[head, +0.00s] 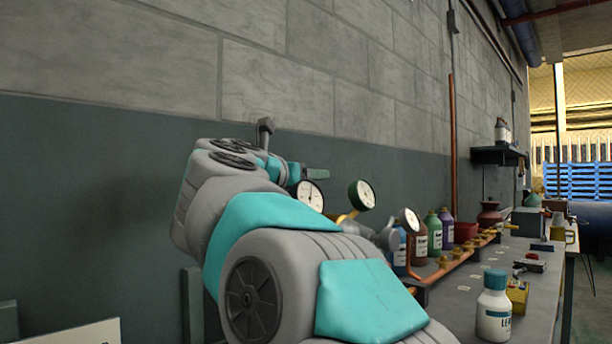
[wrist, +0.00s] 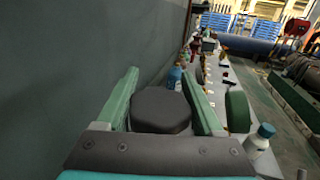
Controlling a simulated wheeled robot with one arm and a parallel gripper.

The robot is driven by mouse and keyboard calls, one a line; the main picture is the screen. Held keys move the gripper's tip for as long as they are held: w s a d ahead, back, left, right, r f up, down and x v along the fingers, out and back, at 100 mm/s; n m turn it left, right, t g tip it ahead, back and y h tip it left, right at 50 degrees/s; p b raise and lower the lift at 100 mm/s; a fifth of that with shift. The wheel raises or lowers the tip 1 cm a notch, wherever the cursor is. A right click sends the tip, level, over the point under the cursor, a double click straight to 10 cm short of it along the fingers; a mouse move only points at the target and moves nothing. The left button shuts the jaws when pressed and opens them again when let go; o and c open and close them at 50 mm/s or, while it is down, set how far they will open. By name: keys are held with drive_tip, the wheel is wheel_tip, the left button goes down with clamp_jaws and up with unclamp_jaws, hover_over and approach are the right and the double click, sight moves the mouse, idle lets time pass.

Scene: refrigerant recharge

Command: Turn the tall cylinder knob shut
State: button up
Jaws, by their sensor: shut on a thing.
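The dark, round, many-sided knob (wrist: 161,110) shows in the wrist view, between the two green fingers of my gripper (wrist: 159,75). The fingers are shut on its left and right sides. In the head view a green finger of my gripper (head: 317,173) sticks out past my arm, and the knob cannot be made out there. The tall cylinder's body is hidden in both views, so I cannot see how far the knob is turned.
Pressure gauges (head: 362,195) stand close right of my gripper. Behind them a copper manifold (head: 455,262) and several bottles (head: 434,235) line the bench (head: 535,305). A white bottle with a blue cap (head: 494,310) stands near the front. The grey wall (head: 120,190) is close on the left.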

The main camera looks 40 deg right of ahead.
drive_tip(key=shift+c, duration=0.8)
drive_tip(key=shift+f+g+b, duration=0.2)
drive_tip(key=shift+g+b, duration=0.1)
drive_tip(key=shift+b, duration=0.65)
drive_tip(key=shift+s+r+m+g+h+b, duration=0.15)
drive_tip(key=shift+s+m+g, duration=0.15)
drive_tip(key=shift+m+g, duration=1)
drive_tip(key=shift+s+r+m+g+h+b, duration=0.1)
drive_tip(key=shift+s+m+g, duration=0.15)
drive_tip(key=shift+m+g, duration=1.05)
drive_tip(key=shift+s+r+m+g+h+b, duration=0.25)
drive_tip(key=shift+m+g, duration=0.35)
drive_tip(key=shift+g, duration=1.4)
drive_tip(key=shift+s+f+m+g+p, duration=0.25)
drive_tip(key=shift+m+g+p, duration=0.15)
drive_tip(key=shift+g+p, duration=0.3)
drive_tip(key=shift+m+g+y+p, duration=0.3)
drive_tip(key=shift+g+p, duration=0.1)
drive_tip(key=shift+p, duration=0.05)
